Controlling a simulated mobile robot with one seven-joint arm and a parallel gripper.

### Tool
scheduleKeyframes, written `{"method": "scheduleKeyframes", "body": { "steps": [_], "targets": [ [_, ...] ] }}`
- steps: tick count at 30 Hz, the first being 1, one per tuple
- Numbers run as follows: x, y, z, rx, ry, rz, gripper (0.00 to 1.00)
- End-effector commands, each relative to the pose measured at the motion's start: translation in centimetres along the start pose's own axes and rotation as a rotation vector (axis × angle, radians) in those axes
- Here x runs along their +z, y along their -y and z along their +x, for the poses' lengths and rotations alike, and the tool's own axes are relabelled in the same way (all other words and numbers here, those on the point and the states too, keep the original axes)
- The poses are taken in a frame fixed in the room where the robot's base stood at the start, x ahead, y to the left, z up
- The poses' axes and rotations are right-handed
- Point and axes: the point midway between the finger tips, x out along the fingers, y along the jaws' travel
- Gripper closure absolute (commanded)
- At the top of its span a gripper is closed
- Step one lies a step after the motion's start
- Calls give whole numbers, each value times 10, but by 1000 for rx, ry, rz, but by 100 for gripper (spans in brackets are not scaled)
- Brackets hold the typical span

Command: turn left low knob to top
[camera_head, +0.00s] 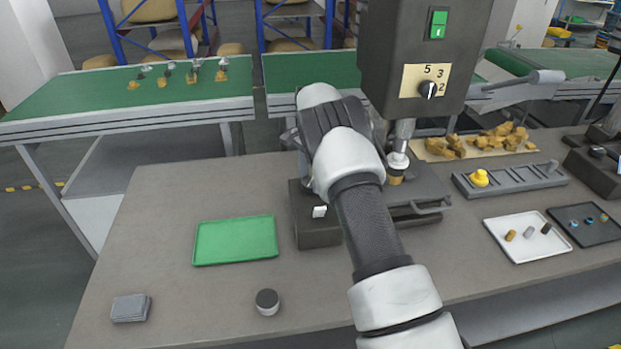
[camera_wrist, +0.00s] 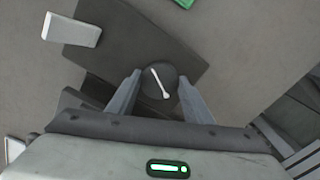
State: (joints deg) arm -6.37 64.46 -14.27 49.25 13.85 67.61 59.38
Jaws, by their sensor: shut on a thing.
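A round dark knob (camera_wrist: 149,84) with a white pointer line sits at the edge of a dark block (camera_wrist: 125,42) in the wrist view. Its line runs from upper left to lower right in that picture, with the thicker end at lower right. My gripper (camera_wrist: 160,80) is shut on this knob, one finger on each side. In the head view my arm covers the knob and my fingertips. The block is the low dark base (camera_head: 318,235) of a grey machine (camera_head: 415,50). A numbered dial (camera_head: 428,90) is on the machine's upper housing.
A white tab (camera_head: 319,212) sticks out from the base's front left; it also shows in the wrist view (camera_wrist: 72,30). A green tray (camera_head: 235,240) lies to the left. A round dark-topped piece (camera_head: 267,301) and a grey block (camera_head: 131,308) lie near the front edge.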

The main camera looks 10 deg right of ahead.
Motion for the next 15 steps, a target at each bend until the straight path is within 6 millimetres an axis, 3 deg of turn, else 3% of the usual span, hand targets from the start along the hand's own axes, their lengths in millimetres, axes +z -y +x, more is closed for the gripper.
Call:
{"method": "scheduleKeyframes", "body": {
  "steps": [3,4,6,15],
  "targets": [
    [0,1,-1,-3,0,3,76],
    [0,1,-1,-3,0,3,49],
    [0,1,-1,-3,0,3,37],
    [0,0,-1,-1,1,1,35]
  ]
}}
